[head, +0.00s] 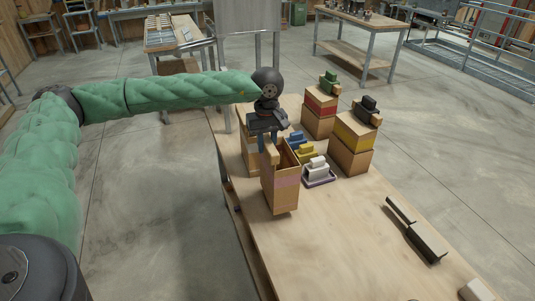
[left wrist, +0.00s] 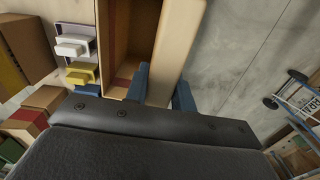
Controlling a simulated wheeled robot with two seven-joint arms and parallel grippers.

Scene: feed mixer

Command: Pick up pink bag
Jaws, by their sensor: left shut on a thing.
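The pink bag (head: 286,183) is a tall, open-topped tan bag with a pink band, near the left edge of the wooden table (head: 330,235). My left gripper (head: 269,152) is above it and shut on its upper rim. In the left wrist view, the blue fingers of the left gripper (left wrist: 162,88) lie on both sides of one bag wall (left wrist: 181,45), and the bag's open inside shows beside them. I cannot tell whether the bag's bottom touches the table. My right gripper is in neither view.
A bag with an orange band (head: 251,158) stands close behind. A red-banded box (head: 319,122) and a yellow-banded box (head: 352,148) stand farther right. Blue (head: 296,138), yellow (head: 302,152) and white (head: 316,168) blocks sit between. A black tool (head: 425,243) lies at right; the front middle is clear.

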